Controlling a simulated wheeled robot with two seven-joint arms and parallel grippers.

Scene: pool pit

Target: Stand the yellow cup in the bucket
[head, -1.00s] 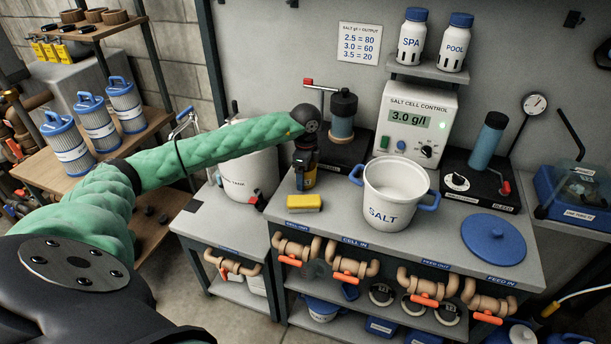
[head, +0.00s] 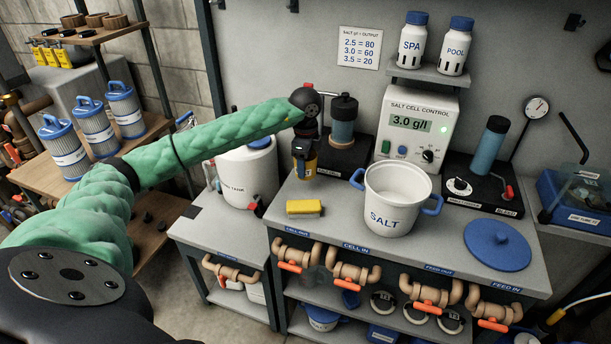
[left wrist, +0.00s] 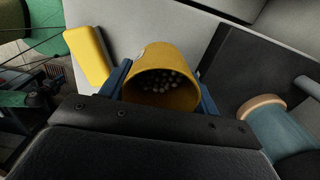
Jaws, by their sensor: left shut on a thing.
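The yellow cup (head: 309,169) is in my left gripper (head: 303,150), above the counter's back left part, behind the yellow sponge. In the left wrist view the cup (left wrist: 148,96) sits between the blue fingers (left wrist: 163,90), its open mouth facing the camera, with several pale pellets inside. The white bucket (head: 408,217), marked SALT, stands open on the counter to the right of the cup. It has blue side handles. The cup is apart from the bucket. My right gripper is not in view.
A yellow sponge (head: 305,208) lies on the counter left of the bucket. A blue lid (head: 497,245) lies to its right. Behind stand a black-based pump (head: 342,130) and the salt cell control box (head: 415,125). Pipes with orange valves run along the counter front.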

